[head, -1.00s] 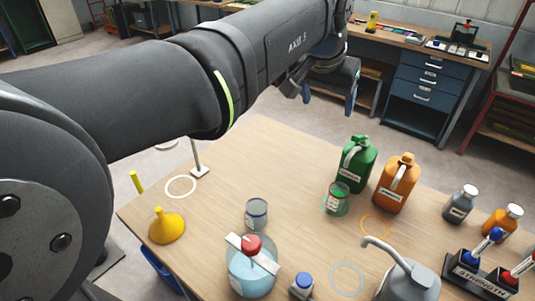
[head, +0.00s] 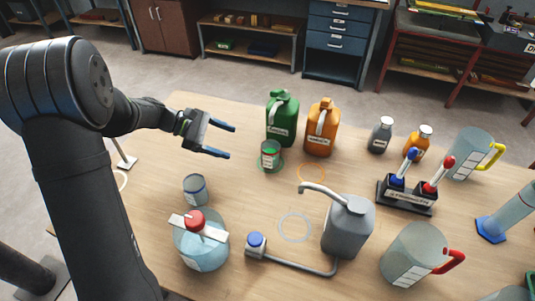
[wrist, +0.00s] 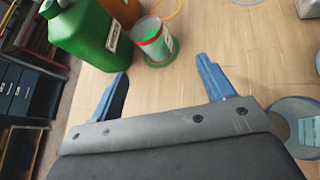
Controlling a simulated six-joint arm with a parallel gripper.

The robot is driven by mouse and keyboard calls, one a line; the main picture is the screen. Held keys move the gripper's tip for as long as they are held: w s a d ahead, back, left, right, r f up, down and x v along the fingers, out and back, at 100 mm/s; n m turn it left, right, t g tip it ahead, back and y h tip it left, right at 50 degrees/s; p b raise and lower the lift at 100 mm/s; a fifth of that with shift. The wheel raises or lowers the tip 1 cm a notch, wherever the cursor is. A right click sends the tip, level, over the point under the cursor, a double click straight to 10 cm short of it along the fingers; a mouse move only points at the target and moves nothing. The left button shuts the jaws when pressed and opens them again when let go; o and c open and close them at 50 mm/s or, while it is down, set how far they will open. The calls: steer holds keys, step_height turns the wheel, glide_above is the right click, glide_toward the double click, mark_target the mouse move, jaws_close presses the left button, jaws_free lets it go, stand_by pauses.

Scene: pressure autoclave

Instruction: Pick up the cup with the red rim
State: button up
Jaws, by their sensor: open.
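A small clear cup with green contents and a white label (head: 270,156) stands on a green ring on the table. My gripper (head: 231,142) is open and empty, left of the green-filled cup. In the wrist view its blue fingers (wrist: 163,66) are apart, with the cup beyond them.
A green jug (head: 282,118) and an orange jug (head: 321,128) stand close behind the green-filled cup. A red-capped jar (head: 202,245), a grey spouted can (head: 347,228) and a red-handled pitcher (head: 413,254) stand nearer. The table (head: 245,195) is bare between the two cups.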

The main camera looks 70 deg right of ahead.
steer(key=f+n, duration=0.1)
steer(key=w+f+n+g+h, duration=0.1)
steer(key=shift+d+n, duration=0.15)
steer(key=shift+n, duration=0.15)
glide_toward(273, 155)
steer(key=s+d+f, duration=0.1)
steer(key=d+f, duration=0.1)
steer(key=s+d+f, duration=0.2)
steer(key=shift+s+f, duration=0.1)
steer(key=shift+f, duration=0.2)
steer(key=shift+f+x, duration=0.15)
steer(key=shift+x, duration=1.3)
steer(key=shift+f+x, duration=0.15)
steer(key=shift+x, duration=1.3)
steer(key=shift+c, duration=0.4)
steer(key=c, duration=1.1)
steer(key=shift+r, duration=0.15)
